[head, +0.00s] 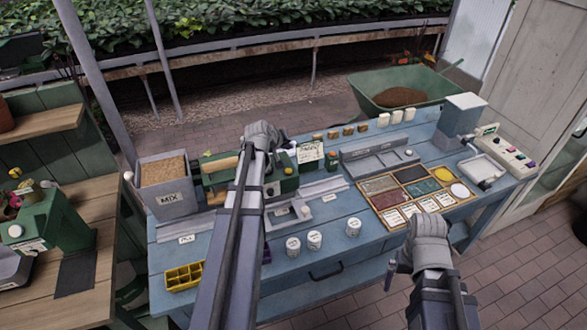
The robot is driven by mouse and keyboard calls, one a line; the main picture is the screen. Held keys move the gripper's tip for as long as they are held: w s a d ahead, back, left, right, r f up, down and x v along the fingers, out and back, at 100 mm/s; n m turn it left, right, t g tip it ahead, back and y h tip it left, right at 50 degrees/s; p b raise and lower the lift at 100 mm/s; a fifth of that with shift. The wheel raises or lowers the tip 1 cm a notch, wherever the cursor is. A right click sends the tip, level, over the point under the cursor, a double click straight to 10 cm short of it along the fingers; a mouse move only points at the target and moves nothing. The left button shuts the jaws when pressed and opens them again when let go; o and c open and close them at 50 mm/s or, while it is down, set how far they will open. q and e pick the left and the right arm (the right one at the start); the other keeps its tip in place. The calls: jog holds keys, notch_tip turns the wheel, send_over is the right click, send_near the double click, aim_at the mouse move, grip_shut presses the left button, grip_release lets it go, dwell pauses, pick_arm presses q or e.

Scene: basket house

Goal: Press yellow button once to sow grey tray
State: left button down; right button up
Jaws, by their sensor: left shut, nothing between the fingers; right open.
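A green machine (285,184) stands on the blue bench, partly hidden behind my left arm. A small yellow round piece (289,171) shows on it, which looks like the yellow button. A grey tray (290,213) with a small pale knob lies at the machine's front, partly covered by my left arm. My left gripper (262,132) is shut and empty, above the machine and slightly up and left of the yellow piece. I cannot tell its height or whether it touches anything. My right gripper (428,227) is open and empty, at the bench's front edge near the seed box.
A MIX bin (165,186) stands left of the machine. Several white pots (314,240) and a yellow cell tray (184,276) sit in front. A divided seed box (367,188) lies centre right. A panel with coloured buttons (505,150) is at the far right.

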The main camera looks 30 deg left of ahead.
aim_at(287, 173)
pick_arm(q)
jog(key=shift+w+a+r, duration=0.1)
jog(key=shift+a, duration=0.1)
dwell(0.3)
notch_tip(287, 173, down, 9)
jog(key=b, duration=0.9)
dwell(1.6)
jog(key=shift+f+b, duration=0.35)
jog(key=shift+f, duration=0.05)
jog(key=shift+f+b, duration=0.55)
dwell(0.7)
jog(key=shift+r, duration=0.1)
jog(key=shift+r+p, duration=0.9)
jog(key=shift+p, duration=0.1)
